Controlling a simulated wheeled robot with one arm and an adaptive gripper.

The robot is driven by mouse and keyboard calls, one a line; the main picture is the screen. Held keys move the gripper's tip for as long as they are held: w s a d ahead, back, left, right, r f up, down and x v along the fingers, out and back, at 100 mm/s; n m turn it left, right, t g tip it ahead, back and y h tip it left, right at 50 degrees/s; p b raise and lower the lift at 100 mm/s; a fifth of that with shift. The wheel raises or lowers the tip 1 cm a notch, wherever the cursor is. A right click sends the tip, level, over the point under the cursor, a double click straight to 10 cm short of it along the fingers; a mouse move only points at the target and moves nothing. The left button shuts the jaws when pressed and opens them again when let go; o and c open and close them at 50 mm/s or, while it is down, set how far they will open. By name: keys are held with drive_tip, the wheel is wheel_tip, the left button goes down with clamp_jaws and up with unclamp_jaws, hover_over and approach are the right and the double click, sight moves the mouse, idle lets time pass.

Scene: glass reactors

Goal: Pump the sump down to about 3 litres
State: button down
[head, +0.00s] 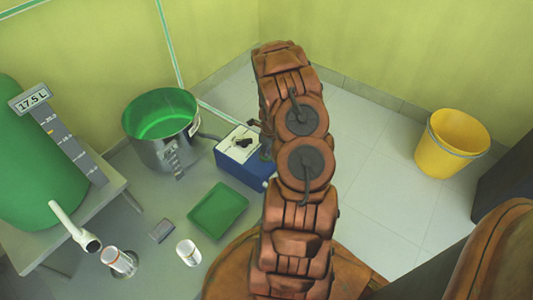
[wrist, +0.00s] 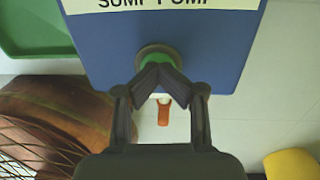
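The sump looks to be the metal tub (head: 147,146) with green liquid inside and a small gauge (head: 174,158) on its front, too small to read. The blue sump pump (head: 235,172) stands to its right, with a white top plate and dark parts on it. In the wrist view the labelled blue pump (wrist: 105,55) has a round green fitting (wrist: 157,50) on its near face. My gripper (wrist: 158,68) is shut, its fingertips together right at this fitting. I cannot tell whether they touch it. My arm hides the gripper in the head view.
A green tank (head: 35,165) on a table at left has a 17.5 L sign (head: 31,98) and a white spout (head: 72,222). Two small jars and a green tray (head: 218,209) are on the floor. A yellow bucket (head: 450,145) stands right. An orange tab (wrist: 163,114) shows between my fingers.

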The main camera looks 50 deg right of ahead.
wheel_tip(320, 180, up, 14)
drive_tip(key=d+p, duration=0.1)
drive_tip(key=p, duration=0.3)
drive_tip(key=shift+s+d, duration=0.2)
drive_tip(key=shift+s, duration=0.1)
idle(0.4)
